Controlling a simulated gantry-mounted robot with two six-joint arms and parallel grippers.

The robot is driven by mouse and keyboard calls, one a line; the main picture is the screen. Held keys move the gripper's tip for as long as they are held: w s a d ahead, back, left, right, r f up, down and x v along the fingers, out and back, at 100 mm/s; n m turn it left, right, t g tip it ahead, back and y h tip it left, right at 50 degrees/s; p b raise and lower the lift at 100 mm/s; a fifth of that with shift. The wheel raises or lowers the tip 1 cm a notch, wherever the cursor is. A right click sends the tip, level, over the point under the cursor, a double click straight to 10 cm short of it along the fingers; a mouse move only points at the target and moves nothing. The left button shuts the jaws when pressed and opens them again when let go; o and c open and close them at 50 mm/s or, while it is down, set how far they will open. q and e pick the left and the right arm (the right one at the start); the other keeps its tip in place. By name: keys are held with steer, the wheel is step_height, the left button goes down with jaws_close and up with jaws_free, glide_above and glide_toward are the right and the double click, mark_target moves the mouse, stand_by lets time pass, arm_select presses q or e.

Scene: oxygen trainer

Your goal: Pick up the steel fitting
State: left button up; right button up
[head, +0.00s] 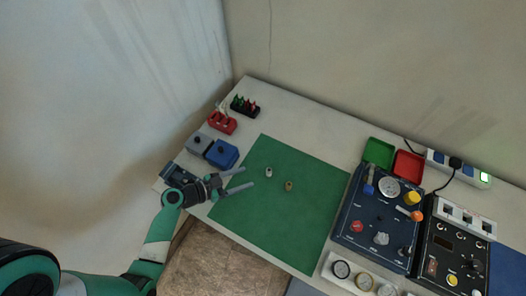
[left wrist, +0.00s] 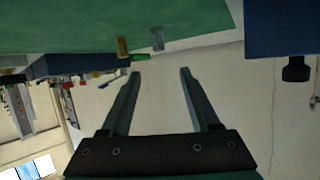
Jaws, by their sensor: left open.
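The small steel fitting (head: 268,172) stands on the green mat (head: 300,225) in the head view. It also shows as a grey piece near the top of the left wrist view (left wrist: 158,38). A brass fitting (head: 289,186) stands to its right on the mat, and shows in the left wrist view too (left wrist: 122,48). My left gripper (head: 249,177) is open and empty over the mat's left part, its fingers pointing toward the steel fitting and a short way apart from it. Its two fingers show in the left wrist view (left wrist: 161,72). My right gripper is not in view.
A blue box (head: 222,154) and a grey box (head: 198,143) stand left of the mat, with red (head: 222,122) and black (head: 244,107) holders behind. Dark instrument panels (head: 375,222), a green tray (head: 379,152) and a red tray (head: 408,166) are to the right. The mat around the fittings is clear.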

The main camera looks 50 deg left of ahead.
mark_target(269, 170)
arm_select(q)
steer(key=shift+s+d+n, duration=0.4)
steer(key=shift+s+d, duration=0.05)
steer(key=shift+s, duration=0.2)
steer(key=shift+s+a+y, duration=0.15)
steer(key=shift+y, duration=0.15)
steer(key=shift+a, duration=0.3)
steer(key=w+f+b, duration=0.1)
steer(key=b, duration=0.3)
steer(key=shift+w+d+f+b, duration=0.2)
steer(key=shift+w+f+b, duration=0.1)
steer(key=shift+w+f, duration=0.1)
steer(key=w, duration=0.4)
steer(key=shift+d+f, duration=0.15)
steer(key=shift+d, duration=0.15)
steer(key=shift+x, duration=2.75)
steer(key=shift+d, duration=0.1)
jaws_close()
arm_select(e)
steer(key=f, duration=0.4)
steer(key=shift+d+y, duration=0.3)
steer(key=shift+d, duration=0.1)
